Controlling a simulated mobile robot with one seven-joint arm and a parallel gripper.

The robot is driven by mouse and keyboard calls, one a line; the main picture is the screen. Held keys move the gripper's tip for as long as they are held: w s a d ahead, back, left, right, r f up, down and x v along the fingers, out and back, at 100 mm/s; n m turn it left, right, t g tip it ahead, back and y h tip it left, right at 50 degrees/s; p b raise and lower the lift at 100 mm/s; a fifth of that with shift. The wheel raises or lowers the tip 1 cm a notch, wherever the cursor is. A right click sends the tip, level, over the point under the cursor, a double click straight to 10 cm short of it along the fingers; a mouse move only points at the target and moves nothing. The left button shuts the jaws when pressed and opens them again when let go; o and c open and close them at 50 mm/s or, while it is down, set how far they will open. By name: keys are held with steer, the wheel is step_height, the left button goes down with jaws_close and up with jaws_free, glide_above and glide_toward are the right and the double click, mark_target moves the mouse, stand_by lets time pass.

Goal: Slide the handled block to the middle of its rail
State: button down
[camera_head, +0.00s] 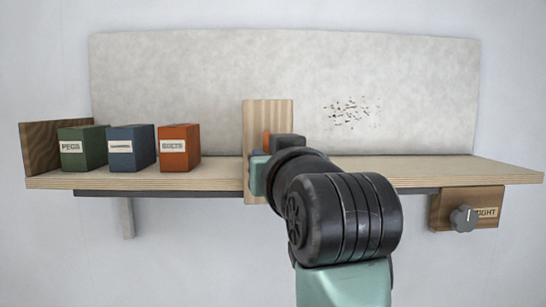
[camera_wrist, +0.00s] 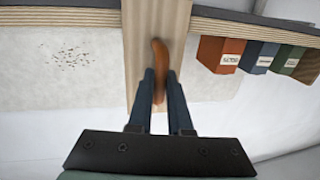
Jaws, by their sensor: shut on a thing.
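The handled block (camera_head: 268,108) is an upright pale wooden board across the shelf's front edge, near the middle of the dark rail (camera_head: 160,193) under that edge. It also shows in the wrist view (camera_wrist: 140,40), which is upside down relative to the head view. Its curved orange-brown handle (camera_wrist: 160,58) stands between the fingers of my gripper (camera_wrist: 160,80), which is shut on it. In the head view my gripper (camera_head: 268,145) and wrist hide the lower right of the block and part of the rail.
A green box (camera_head: 83,147), a blue box (camera_head: 131,147) and an orange box (camera_head: 179,147) stand on the left of the shelf (camera_head: 450,170), beside a dark wooden end board (camera_head: 50,146). A wooden panel with a grey knob (camera_head: 464,217) hangs under the right end. The shelf right of the block looks clear.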

steer(key=c, duration=0.8)
jaws_free()
steer(key=shift+d, duration=0.1)
steer(key=shift+c, duration=0.2)
steer(key=b+v, duration=0.6)
steer(key=v, duration=0.7)
steer(key=shift+b, duration=0.3)
steer(key=shift+r, duration=0.1)
steer(key=s+a+f+m+t+h+b, duration=0.2)
steer(key=s+f+t+h+b, duration=0.2)
steer(key=s+f+t+b, duration=0.2)
steer(key=s+t+b, duration=0.1)
steer(key=s+t, duration=0.1)
steer(key=t, duration=0.1)
steer(key=shift+m+t, duration=0.3)
steer(key=shift+t, duration=0.1)
